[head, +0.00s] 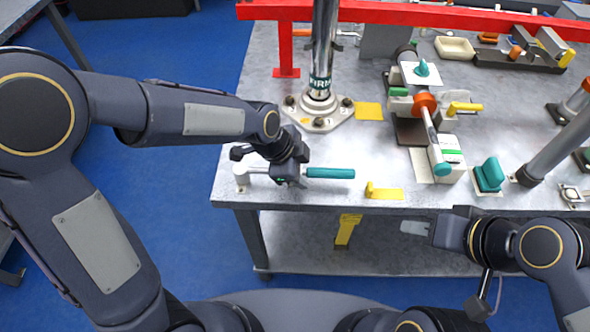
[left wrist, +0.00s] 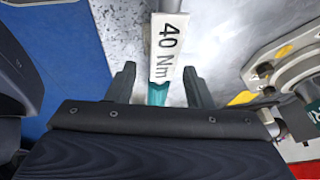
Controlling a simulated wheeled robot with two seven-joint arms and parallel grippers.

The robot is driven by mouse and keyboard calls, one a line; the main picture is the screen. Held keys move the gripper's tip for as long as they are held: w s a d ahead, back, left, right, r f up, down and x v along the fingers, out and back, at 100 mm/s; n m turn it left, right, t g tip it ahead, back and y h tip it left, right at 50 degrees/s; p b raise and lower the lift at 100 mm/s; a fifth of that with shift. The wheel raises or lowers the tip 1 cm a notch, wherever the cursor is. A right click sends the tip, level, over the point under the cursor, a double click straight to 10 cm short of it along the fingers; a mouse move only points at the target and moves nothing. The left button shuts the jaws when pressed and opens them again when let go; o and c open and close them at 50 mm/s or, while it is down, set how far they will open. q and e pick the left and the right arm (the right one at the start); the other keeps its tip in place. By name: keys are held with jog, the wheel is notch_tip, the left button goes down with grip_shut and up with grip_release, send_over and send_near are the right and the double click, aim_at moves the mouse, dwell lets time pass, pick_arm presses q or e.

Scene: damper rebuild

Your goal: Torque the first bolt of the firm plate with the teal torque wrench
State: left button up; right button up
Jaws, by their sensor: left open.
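The teal torque wrench (head: 330,173) lies along the front edge of the bench, its teal grip pointing right. In the left wrist view its "40 Nm" label (left wrist: 168,50) and teal grip lie between my left gripper's fingers (left wrist: 158,88). My left gripper (head: 292,182) is open over the wrench, one finger on each side of it; contact cannot be told. The firm plate (head: 331,121) stands behind it, a pale flange with several dark bolts under a shiny post marked FIRM. My right gripper (head: 415,228) is low at the right, in front of the bench edge; its jaws are unclear.
A white stand (head: 241,175) is at the wrench's left end. A yellow holder (head: 384,192) lies right of the grip. A clamp-like fixture with an orange knob (head: 424,103) and a teal block (head: 489,175) stand further right. A red rail (head: 400,14) crosses the back.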

pick_arm(q)
jog(key=shift+c, duration=0.5)
grip_shut()
jog(key=shift+r, duration=0.2)
